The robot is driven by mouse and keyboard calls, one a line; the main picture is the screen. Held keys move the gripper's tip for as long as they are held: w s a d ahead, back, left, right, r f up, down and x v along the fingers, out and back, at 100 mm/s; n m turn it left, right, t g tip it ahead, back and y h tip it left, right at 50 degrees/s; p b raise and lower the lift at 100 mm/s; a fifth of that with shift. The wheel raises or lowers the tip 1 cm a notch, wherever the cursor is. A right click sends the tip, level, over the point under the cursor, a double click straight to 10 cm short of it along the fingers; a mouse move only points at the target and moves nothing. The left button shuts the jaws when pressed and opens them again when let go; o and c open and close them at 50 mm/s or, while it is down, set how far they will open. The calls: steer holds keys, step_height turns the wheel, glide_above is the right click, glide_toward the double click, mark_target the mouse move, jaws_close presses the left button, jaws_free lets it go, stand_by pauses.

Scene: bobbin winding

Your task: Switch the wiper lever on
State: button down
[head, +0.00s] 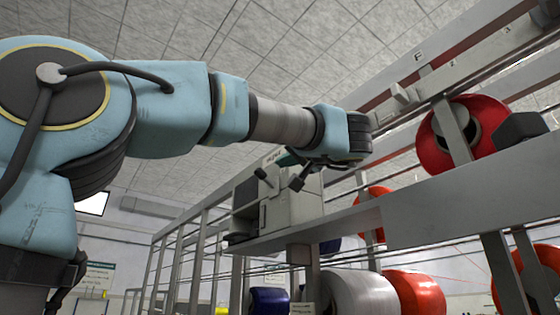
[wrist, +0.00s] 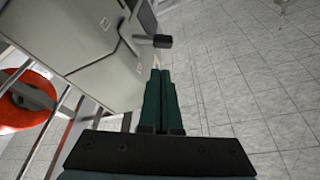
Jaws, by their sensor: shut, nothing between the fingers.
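A grey winding machine box (head: 290,208) sits on the rack's shelf in the head view. Two small levers with dark knobs show at its near side, a left one (head: 261,173) and a right one (head: 297,183); I cannot tell which is the wiper lever. The wrist view shows one lever with a black knob (wrist: 162,41) sticking out from the grey box (wrist: 88,40). My gripper (wrist: 161,72) is shut and empty, its green fingertips just short of that knob in the picture; contact cannot be told. In the head view my gripper (head: 285,160) is at the box's top, partly hidden.
A red spool (head: 432,150) sits on the rack at right, with a grey rail (head: 480,65) above. Grey (head: 355,295) and red (head: 415,292) spools sit below the shelf. Metal rack bars (head: 180,255) stand at left.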

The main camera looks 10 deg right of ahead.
mark_target(265, 178)
steer(key=p+x, duration=0.4)
steer(key=x, duration=0.4)
steer(key=shift+w+a, duration=0.1)
steer(key=shift+w, duration=0.1)
